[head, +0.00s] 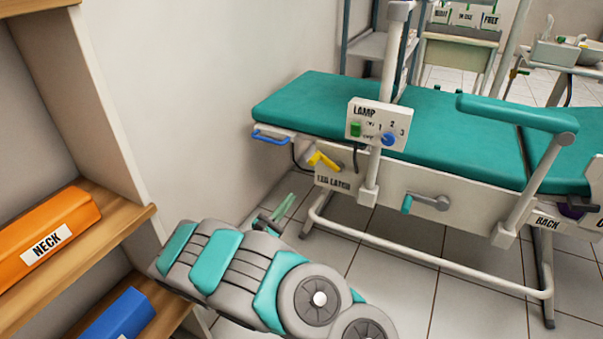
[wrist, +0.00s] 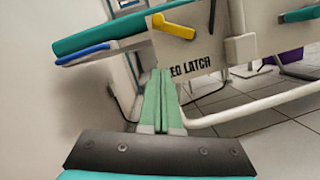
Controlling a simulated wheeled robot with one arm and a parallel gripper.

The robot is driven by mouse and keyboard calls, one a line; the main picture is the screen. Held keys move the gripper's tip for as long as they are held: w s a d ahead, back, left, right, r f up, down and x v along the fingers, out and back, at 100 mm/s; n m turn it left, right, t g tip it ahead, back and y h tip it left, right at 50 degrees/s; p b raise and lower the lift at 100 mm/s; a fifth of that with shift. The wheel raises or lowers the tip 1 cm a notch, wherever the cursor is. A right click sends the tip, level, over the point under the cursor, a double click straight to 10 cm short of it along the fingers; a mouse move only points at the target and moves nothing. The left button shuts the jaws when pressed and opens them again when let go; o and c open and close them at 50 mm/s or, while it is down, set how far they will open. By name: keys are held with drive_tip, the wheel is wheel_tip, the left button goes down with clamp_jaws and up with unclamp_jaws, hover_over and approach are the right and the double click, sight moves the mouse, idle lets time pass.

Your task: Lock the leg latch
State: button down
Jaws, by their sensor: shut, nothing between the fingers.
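The leg latch is a yellow lever (head: 322,161) on a white plate labelled "LEG LATCH" (head: 333,183), under the left end of the teal dental chair (head: 300,105). In the wrist view the yellow lever (wrist: 178,25) is at the top centre and slants. The plate (wrist: 190,52) is behind and below it. My gripper (head: 283,206) is low, in front of and to the left of the plate. In the wrist view its green fingers (wrist: 162,85) are together and empty, pointing toward the plate. Their tips are below the lever and apart from it.
A blue handle (head: 271,138) sticks out at the chair's left end. A lamp panel (head: 377,124) and a crank (head: 428,202) are to the right. White frame tubes (head: 420,259) run low. A wooden shelf (head: 130,228) and the wall close in on the left.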

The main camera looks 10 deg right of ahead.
drive_tip(key=shift+w+a+f+n+t, duration=0.1)
drive_tip(key=shift+a+f+n+t, duration=0.25)
drive_tip(key=shift+a, duration=0.2)
drive_tip(key=shift+w+d, duration=0.1)
drive_tip(key=w+d+r, duration=0.6)
drive_tip(key=d, duration=0.1)
drive_tip(key=shift+w+d, duration=0.15)
drive_tip(key=shift+d, duration=0.1)
